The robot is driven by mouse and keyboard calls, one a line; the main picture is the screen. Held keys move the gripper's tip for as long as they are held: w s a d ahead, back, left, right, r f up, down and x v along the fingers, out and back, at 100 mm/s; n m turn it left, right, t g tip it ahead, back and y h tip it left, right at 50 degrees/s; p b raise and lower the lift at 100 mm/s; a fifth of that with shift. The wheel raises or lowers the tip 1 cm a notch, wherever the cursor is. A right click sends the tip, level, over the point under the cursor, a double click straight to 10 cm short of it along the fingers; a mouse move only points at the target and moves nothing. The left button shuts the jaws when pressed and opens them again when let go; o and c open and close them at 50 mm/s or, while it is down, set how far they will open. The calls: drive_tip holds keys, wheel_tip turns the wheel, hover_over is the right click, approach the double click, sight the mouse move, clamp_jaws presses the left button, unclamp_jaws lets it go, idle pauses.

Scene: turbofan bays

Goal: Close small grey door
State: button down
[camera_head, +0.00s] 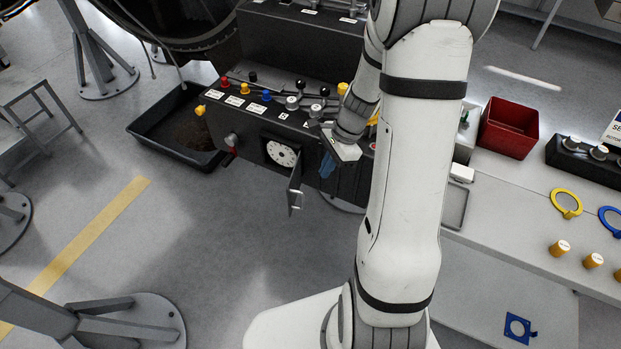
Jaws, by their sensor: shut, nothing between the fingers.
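The small grey door (295,184) stands open, swung out from the front of the dark control console. It is seen nearly edge-on, with a light handle at its lower free end. It appears hinged at the right side of a square opening that shows a white round dial (282,153). My gripper (328,154) is shut and empty, in front of the console to the right of the door and a little higher in the picture. It looks apart from the door. My arm hides the console's right part, and the fingertips are small and hard to make out.
The console (235,118) carries several coloured knobs and labels. A black tray (170,132) lies on the floor at left. A bench with a red bin (508,128) stands at right. The floor before the door is clear.

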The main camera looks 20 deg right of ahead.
drive_tip(key=x, duration=1)
drive_tip(key=shift+f+m, duration=0.4)
drive_tip(key=shift+w+d, duration=0.15)
